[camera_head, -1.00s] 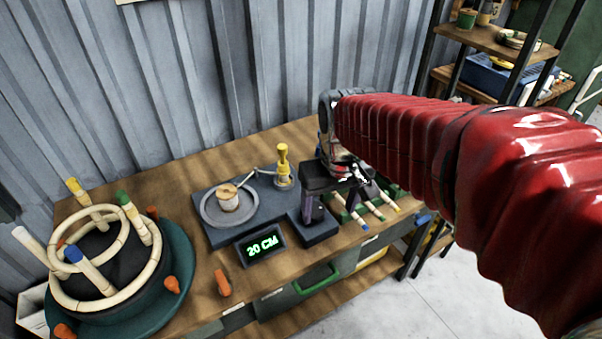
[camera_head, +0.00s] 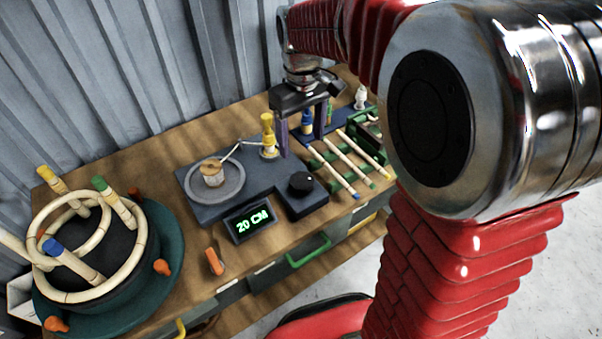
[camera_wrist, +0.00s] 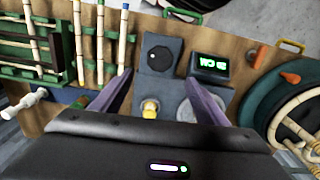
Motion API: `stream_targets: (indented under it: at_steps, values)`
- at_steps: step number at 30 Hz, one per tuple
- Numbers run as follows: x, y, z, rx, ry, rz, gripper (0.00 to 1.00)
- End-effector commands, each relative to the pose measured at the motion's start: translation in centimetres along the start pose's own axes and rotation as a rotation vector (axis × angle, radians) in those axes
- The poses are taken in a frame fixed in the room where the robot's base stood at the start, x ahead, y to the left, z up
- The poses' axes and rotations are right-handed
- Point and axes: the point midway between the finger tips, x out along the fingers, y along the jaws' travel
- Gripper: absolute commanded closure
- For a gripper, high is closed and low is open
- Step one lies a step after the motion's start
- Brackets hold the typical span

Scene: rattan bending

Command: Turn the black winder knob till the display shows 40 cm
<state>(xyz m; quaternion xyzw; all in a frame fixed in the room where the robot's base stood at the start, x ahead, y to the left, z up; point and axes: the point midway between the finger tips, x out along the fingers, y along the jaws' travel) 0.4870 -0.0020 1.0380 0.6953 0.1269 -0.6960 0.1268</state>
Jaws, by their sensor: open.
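The black winder knob (camera_head: 301,183) sits on a raised block at the right end of the dark winder base (camera_head: 262,187). It also shows in the wrist view (camera_wrist: 160,61), ahead of the fingers. The display (camera_head: 250,221) reads 20 CM in green; it appears upside down in the wrist view (camera_wrist: 213,65). My gripper (camera_head: 304,140) is open and empty, behind the knob and apart from it, near the yellow-topped post (camera_head: 267,135). In the wrist view its two purple fingers (camera_wrist: 158,97) stand wide apart on either side of that post.
A round turntable (camera_head: 205,182) holds a small spool. A green rack with pale rods (camera_head: 345,160) lies right of the winder. A bending form with rattan rings (camera_head: 95,250) stands at the left. An orange-handled tool (camera_head: 214,261) lies at the bench front.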

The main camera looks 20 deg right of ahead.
Motion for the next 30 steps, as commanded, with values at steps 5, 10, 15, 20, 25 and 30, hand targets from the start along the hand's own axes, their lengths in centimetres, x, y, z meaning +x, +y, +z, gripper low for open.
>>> stream_targets:
  at_steps: [5, 10, 15, 20, 25, 30]
  values:
    - [0.1, 0.0, 0.0, 0.002, 0.000, 0.000, 0.32]
    - [0.9, 0.1, 0.0, 0.003, -0.001, 0.000, 0.32]
    - [2.9, 0.1, 0.1, 0.003, -0.004, -0.001, 0.32]
    - [5.3, 0.1, 0.1, 0.004, -0.003, -0.001, 0.32]
    - [7.9, 0.1, 0.1, 0.004, -0.003, -0.001, 0.32]
    - [10.5, 0.1, 0.1, 0.005, -0.003, -0.001, 0.32]
